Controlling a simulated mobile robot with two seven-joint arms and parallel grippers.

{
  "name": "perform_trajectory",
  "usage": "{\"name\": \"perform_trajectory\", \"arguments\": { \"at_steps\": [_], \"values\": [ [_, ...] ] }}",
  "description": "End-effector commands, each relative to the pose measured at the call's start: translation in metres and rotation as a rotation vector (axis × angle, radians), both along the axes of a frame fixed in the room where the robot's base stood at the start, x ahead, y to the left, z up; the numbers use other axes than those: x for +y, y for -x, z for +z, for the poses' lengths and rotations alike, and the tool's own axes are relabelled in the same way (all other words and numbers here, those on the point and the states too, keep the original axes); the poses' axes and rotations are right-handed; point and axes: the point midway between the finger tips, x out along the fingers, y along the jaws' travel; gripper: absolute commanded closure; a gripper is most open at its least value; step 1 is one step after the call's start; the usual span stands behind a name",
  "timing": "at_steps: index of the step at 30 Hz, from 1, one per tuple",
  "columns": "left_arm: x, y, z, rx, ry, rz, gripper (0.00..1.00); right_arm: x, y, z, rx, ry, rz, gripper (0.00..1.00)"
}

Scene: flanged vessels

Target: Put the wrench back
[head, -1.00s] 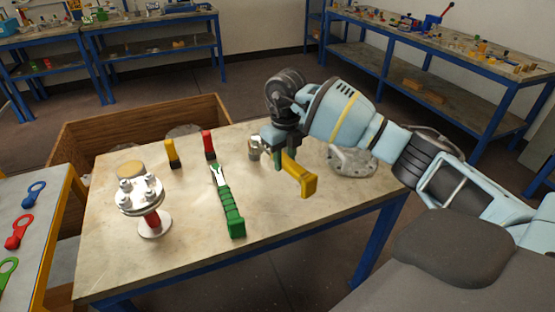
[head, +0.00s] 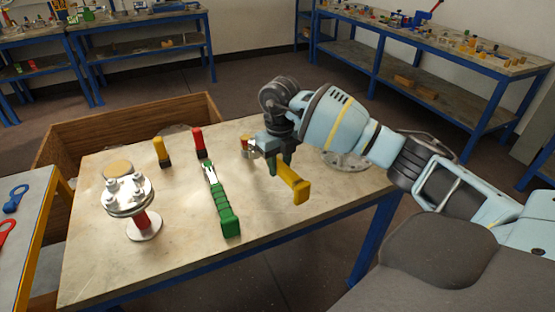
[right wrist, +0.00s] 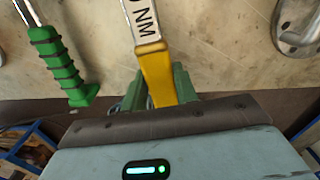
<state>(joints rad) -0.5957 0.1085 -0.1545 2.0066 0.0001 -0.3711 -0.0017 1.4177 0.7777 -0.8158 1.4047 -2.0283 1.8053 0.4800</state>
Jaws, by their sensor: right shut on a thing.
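My right gripper (head: 280,165) is shut on the yellow-handled wrench (head: 296,188) above the right part of the worktable (head: 250,255). In the right wrist view the yellow handle (right wrist: 157,72) lies between the fingers (right wrist: 155,95), and its pale shaft with dark "NM" lettering runs away from me. The gripper and arm hide most of the shaft in the head view. A green-handled tool (head: 222,205) lies on the worktable, left of the gripper; it also shows in the right wrist view (right wrist: 62,72). My left gripper is out of view.
A flanged vessel (head: 130,197) with bolts stands at the table's left. A yellow-and-black piece (head: 161,152) and a red-and-black piece (head: 200,143) stand at the back. A metal flanged part (head: 345,160) is right of the gripper. A side table (head: 30,235) holds blue and red ring-ended tools.

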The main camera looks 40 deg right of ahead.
Motion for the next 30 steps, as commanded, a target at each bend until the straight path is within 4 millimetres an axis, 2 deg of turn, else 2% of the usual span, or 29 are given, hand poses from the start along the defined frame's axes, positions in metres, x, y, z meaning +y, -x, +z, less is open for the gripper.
{"name": "perform_trajectory", "arguments": {
  "at_steps": [1, 4, 13, 30],
  "values": [
    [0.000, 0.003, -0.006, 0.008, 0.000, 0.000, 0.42, 0.000, 0.000, -0.008, 0.002, 0.000, 0.000, 0.98],
    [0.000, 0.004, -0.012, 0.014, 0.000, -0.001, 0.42, 0.000, 0.000, -0.018, 0.000, 0.000, -0.001, 0.98],
    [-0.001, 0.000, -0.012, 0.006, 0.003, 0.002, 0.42, 0.000, -0.001, -0.038, -0.003, 0.000, -0.001, 0.98],
    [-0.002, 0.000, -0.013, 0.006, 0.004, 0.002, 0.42, 0.000, -0.001, -0.042, -0.004, -0.001, 0.000, 0.98]
  ]
}}
